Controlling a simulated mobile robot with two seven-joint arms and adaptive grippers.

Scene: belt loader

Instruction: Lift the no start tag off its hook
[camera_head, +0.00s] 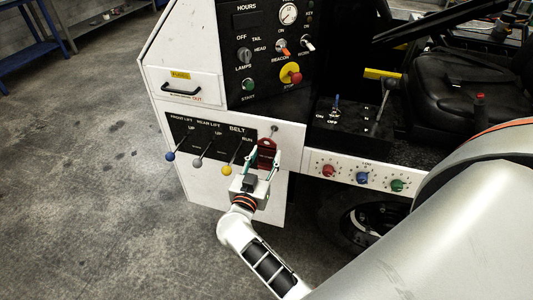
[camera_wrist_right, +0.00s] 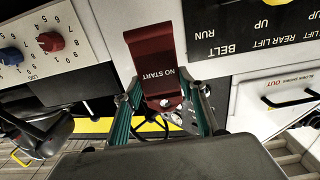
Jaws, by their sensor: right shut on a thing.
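The no start tag (camera_head: 267,149) is a dark red plate hanging at the front of the white loader panel, right of the belt lever. In the right wrist view the tag (camera_wrist_right: 152,62) shows large, with white "NO START" lettering. My right gripper (camera_head: 263,163) is shut on the tag's lower part, with one green-sided finger on each side. In the right wrist view the gripper (camera_wrist_right: 163,103) also has its fingers on either side of the tag's narrow end. A small hook (camera_head: 274,129) shows just above the tag; I cannot tell whether they touch. My left gripper is not in view.
The yellow belt lever (camera_head: 227,170) stands close left of the gripper, with grey (camera_head: 198,162) and blue (camera_head: 170,156) levers beyond. Coloured knobs (camera_head: 361,177) lie to the right. The red stop button (camera_head: 291,76) is above. Open floor lies to the left.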

